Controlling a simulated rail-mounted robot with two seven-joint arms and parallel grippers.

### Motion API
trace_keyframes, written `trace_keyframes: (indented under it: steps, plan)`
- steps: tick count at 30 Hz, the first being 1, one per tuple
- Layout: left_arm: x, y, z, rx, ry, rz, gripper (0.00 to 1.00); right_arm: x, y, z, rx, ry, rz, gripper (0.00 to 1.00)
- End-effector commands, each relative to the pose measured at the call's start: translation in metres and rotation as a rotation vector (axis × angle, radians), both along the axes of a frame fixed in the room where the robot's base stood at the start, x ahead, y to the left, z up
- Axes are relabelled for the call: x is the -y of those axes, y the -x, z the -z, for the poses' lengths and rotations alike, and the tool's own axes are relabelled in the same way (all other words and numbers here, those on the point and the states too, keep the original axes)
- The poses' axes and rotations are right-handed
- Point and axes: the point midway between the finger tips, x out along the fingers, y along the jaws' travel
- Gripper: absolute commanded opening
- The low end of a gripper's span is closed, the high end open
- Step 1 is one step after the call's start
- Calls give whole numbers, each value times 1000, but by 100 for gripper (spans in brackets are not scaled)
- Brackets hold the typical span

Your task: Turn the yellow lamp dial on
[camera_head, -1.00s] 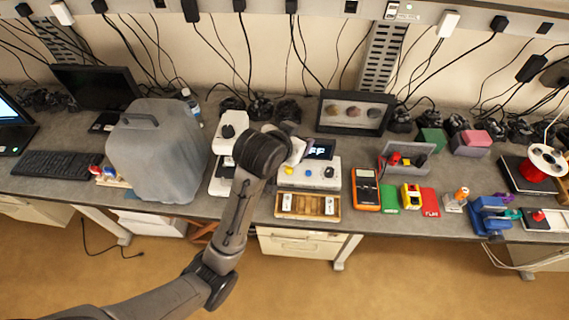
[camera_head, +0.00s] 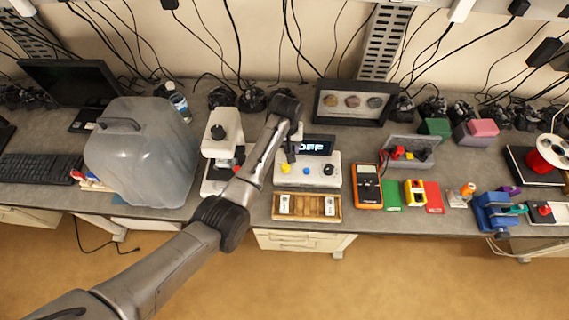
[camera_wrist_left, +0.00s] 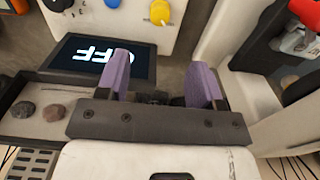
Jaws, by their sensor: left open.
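The lamp's white control box (camera_head: 318,181) stands on the bench with a small screen (camera_head: 312,146) reading OFF behind it. The yellow dial (camera_head: 285,169) is at the left of its front, beside a blue dial (camera_head: 306,171) and a black dial (camera_head: 328,169). My left gripper (camera_head: 291,156) is just behind the yellow dial, small and partly hidden by its wrist. In the left wrist view its two purple-padded fingers (camera_wrist_left: 163,75) are apart and empty. The yellow dial (camera_wrist_left: 160,12) shows beyond the fingertips, at the top edge and between their lines, not touched.
A white microscope (camera_head: 222,140) stands close left of the box. A wooden tray (camera_head: 307,217) lies in front. An orange multimeter (camera_head: 368,187) is to the right, and a framed display (camera_head: 352,104) stands behind.

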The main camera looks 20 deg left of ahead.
Motion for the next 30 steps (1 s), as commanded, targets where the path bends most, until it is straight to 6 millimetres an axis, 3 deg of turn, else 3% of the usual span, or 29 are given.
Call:
trace_keyframes:
  steps: [18,24,30]
  plan:
    - [0,0,104,1,0,-1,61,3,0,8,1,10,-6,43]
    - [0,0,123,2,0,0,61,2,-1,16,2,6,-4,43]
    - [0,0,130,3,1,0,61,1,-1,18,2,2,-1,43]
